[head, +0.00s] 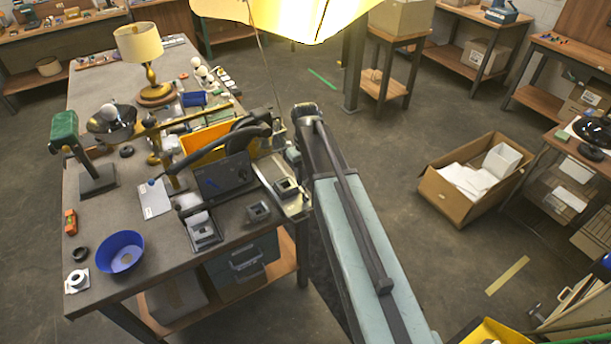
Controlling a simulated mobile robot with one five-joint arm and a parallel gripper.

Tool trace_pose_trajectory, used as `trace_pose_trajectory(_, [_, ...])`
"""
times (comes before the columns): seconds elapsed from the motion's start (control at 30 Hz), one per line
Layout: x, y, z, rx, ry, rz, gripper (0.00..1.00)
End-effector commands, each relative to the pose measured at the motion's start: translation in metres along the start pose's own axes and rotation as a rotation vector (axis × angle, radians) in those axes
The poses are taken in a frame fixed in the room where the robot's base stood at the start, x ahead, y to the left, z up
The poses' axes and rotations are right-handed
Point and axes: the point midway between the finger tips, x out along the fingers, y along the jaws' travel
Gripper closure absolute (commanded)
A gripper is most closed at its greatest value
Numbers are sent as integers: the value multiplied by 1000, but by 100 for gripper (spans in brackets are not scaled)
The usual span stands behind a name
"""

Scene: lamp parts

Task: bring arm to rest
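My arm (352,235) reaches from the bottom right up to the right edge of the workbench (105,205). Its far end is a dark joint (305,113) by the bench edge, beside the floor gap. Dark curved parts (240,138) lie just left of that joint, over an orange bin (205,145). I cannot tell whether these belong to my gripper or to things on the bench. The gripper's fingers cannot be made out clearly, and I see nothing clearly held.
On the bench stand a lit-shade lamp (138,45), a green-headed stand (66,135), a dark panel (224,175) and a blue bowl (120,252). A cardboard box (440,187) sits on the floor at right. A yellow shade (310,15) hangs at the top.

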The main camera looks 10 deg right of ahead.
Motion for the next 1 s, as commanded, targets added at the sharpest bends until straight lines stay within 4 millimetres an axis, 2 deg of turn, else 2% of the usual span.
trace_pose_trajectory(0.17, [2, 0, 0, 0, 0, 0, 65])
trace_pose_trajectory(0.27, [13, -3, 6, -2, 0, 0, 65])
trace_pose_trajectory(0.37, [22, -16, 39, 5, 0, 0, 65])
trace_pose_trajectory(0.5, [31, -37, 97, 96, 0, 0, 65])
trace_pose_trajectory(0.6, [32, -48, 129, 185, 0, 0, 65])
trace_pose_trajectory(0.67, [31, -52, 141, 237, 0, 0, 65])
trace_pose_trajectory(0.7, [30, -54, 146, 273, 0, 0, 65])
trace_pose_trajectory(0.8, [30, -51, 142, 327, 0, 0, 65])
trace_pose_trajectory(1.0, [30, -51, 141, 329, 0, 0, 65])
